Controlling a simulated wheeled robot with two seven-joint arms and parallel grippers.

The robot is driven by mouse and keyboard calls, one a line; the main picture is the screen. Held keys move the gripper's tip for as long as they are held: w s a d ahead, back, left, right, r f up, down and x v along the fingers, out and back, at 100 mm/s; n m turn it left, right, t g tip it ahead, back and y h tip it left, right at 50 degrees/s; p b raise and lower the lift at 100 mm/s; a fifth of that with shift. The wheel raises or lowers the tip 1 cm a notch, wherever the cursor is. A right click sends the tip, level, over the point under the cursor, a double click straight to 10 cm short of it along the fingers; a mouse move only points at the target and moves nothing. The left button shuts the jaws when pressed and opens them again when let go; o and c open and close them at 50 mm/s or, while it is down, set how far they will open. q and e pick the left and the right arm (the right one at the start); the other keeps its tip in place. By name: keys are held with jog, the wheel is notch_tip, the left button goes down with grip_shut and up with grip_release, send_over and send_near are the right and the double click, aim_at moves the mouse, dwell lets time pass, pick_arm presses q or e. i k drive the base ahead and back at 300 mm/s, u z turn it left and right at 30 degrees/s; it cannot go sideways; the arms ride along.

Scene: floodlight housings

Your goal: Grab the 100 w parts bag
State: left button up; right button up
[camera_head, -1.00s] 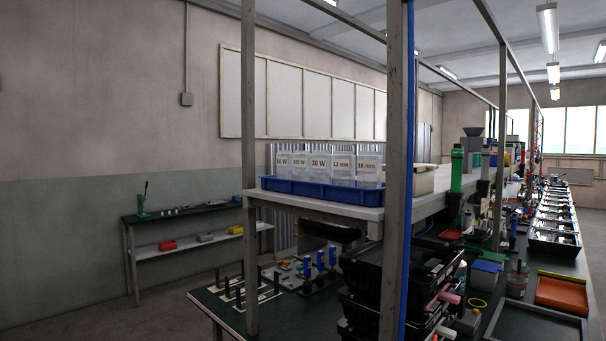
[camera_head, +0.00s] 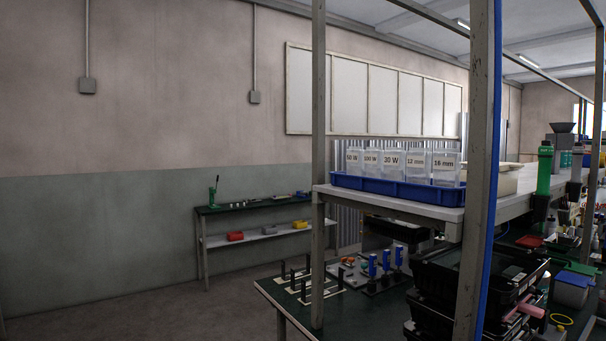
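The 100 W parts bag (camera_head: 371,161) is a clear bag with a white label. It stands upright in a blue tray (camera_head: 398,190) on the upper shelf, second from the left. The 50 W bag (camera_head: 353,159) is to its left and the 30 W bag (camera_head: 390,162) to its right. The 12 mm bag (camera_head: 417,166) and the 16 mm bag (camera_head: 446,167) stand further right in the same tray. Neither of my grippers shows in the view.
A grey shelf post (camera_head: 318,150) stands left of the tray, and a thicker post (camera_head: 478,180) stands in front on the right. Black bins (camera_head: 440,280) are stacked below the shelf. A side bench (camera_head: 250,207) stands by the wall; the floor (camera_head: 150,300) at the left is clear.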

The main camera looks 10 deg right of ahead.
aim_at(373, 157)
jog(key=u, duration=0.6)
jog(key=i, duration=3.05)
jog(key=z, duration=2.8)
